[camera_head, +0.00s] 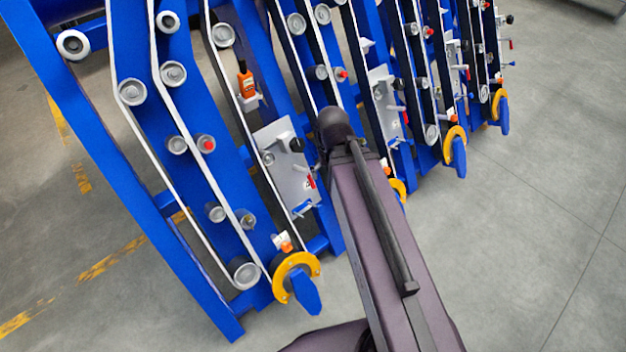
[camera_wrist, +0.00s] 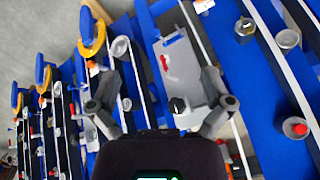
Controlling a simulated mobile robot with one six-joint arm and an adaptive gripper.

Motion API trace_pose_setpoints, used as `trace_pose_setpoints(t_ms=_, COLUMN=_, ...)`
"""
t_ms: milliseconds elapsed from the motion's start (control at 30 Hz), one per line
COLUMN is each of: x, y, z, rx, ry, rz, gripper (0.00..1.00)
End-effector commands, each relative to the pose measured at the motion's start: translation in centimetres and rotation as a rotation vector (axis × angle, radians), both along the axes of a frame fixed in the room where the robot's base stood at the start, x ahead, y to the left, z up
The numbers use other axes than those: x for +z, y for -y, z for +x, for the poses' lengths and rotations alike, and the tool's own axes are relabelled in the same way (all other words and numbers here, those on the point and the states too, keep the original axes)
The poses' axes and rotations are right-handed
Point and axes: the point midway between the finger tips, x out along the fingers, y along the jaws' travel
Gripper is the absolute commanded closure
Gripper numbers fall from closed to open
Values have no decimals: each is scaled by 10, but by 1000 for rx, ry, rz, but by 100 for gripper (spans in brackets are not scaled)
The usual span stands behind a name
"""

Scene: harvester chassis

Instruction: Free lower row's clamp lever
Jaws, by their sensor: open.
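A grey plate (camera_head: 275,146) on the blue chassis carries a black knob (camera_head: 296,145), a small red lever (camera_head: 310,181) and a blue lever (camera_head: 302,209). In the wrist view the same kind of plate (camera_wrist: 198,62) shows a red lever (camera_wrist: 164,62), a blue lever (camera_wrist: 172,38) and a black knob (camera_wrist: 178,105). I cannot tell which of these is the lower row's clamp lever. My gripper (camera_wrist: 158,80) is open, its fingers spread on both sides of the picture, with the plate beyond and nothing held. In the head view my arm hides it.
Blue frames with pale belts and rollers stand in a row, receding to the upper right. Yellow rings with blue handles (camera_head: 310,291) stick out at their lower ends. An orange bottle-like part (camera_head: 246,84) sits above the plate. Grey floor (camera_head: 540,200) on the right is clear.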

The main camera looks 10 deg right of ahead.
Motion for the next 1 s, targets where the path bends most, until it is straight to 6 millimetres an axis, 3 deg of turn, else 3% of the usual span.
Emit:
trace_pose_setpoints(t_ms=400, x=0, y=0, z=0, rx=0, ry=0, rz=0, gripper=0)
trace_pose_setpoints(t_ms=533, x=-1, y=0, z=1, rx=2, ry=1, rz=1, gripper=36)
trace_pose_setpoints(t_ms=567, x=-2, y=0, z=2, rx=4, ry=1, rz=2, gripper=40)
trace_pose_setpoints(t_ms=767, x=-19, y=1, z=14, rx=39, ry=13, rz=22, gripper=40)
trace_pose_setpoints(t_ms=1000, x=-57, y=3, z=48, rx=141, ry=48, rz=72, gripper=40)
